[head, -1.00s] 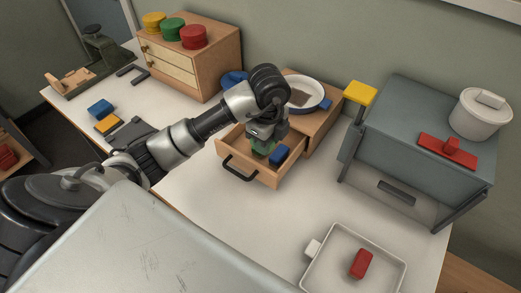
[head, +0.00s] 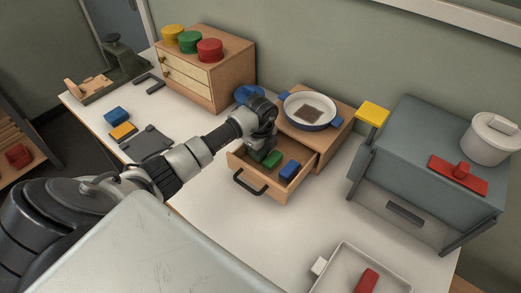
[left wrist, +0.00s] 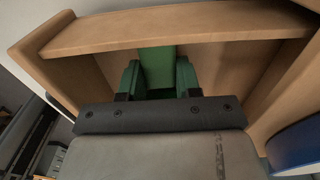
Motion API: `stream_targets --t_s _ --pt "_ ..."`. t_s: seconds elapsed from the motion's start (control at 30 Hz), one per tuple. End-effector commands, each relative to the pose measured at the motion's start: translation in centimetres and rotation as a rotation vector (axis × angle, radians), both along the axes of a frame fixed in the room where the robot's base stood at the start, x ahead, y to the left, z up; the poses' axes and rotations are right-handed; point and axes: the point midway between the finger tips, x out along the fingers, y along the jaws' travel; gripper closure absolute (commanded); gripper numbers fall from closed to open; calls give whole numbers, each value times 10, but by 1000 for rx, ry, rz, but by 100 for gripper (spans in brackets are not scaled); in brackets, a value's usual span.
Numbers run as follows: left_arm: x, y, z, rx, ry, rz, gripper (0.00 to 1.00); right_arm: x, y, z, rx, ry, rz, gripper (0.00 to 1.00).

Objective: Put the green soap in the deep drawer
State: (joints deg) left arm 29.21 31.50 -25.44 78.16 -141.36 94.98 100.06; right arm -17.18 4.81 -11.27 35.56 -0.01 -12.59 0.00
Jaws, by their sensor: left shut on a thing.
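The green soap (head: 271,159) is inside the open wooden drawer (head: 258,181), beside a blue block (head: 290,169). My left gripper (head: 262,153) reaches down into the drawer and is shut on the soap. In the left wrist view, the soap (left wrist: 157,66) stands between the two green-tipped fingers of the left gripper (left wrist: 158,82), with wooden drawer walls around. I cannot tell whether the soap touches the drawer floor. My right gripper is not in view.
A round white dish with blue handles (head: 309,110) stands on the drawer's cabinet (head: 335,141). A grey cabinet (head: 425,160) stands to the right, and a white tray (head: 340,262) holding a red block (head: 366,281) is in front. The table between is clear.

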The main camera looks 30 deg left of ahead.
Motion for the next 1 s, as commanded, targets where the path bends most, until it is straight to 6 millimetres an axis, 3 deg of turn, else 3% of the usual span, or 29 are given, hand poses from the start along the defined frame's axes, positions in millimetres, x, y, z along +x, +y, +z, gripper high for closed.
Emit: stream_targets --t_s 0.4,0.43,0.57,0.83,1.0 --pt "0 0 -7 1 0 0 90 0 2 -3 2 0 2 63" --pt "0 0 -6 1 0 0 62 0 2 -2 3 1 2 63" --pt "0 0 -6 1 0 0 42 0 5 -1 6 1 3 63" --pt "0 0 -5 1 0 0 41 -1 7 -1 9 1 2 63" --pt "1 1 9 2 -4 -1 41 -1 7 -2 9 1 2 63"
